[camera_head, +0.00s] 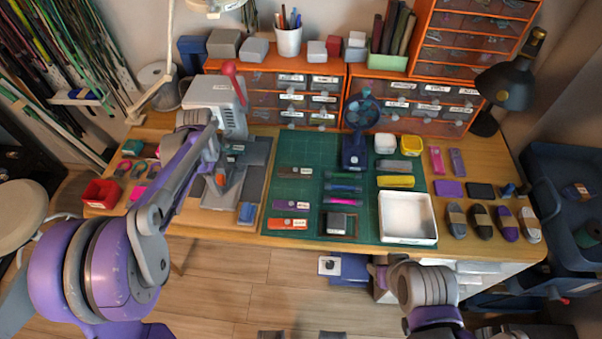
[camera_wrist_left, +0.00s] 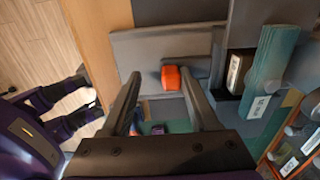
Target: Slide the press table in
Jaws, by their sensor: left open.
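The press (camera_head: 213,106) is a pale grey machine with a red-knobbed lever, at the back left of the bench. A flat grey plate (camera_wrist_left: 138,47), which looks like the press table, lies in front of it. The plate also shows in the left wrist view with a small orange block (camera_wrist_left: 171,78) above or on it. My left gripper (camera_wrist_left: 163,78) is open, its two fingers spread over the near part of the plate. Nothing is between the fingertips that I can tell is held. In the head view my left arm and gripper (camera_head: 222,180) cover part of the plate. My right gripper is not visible.
A red bin (camera_head: 101,193) sits at the left edge. Orange drawer units (camera_head: 290,95) line the back.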

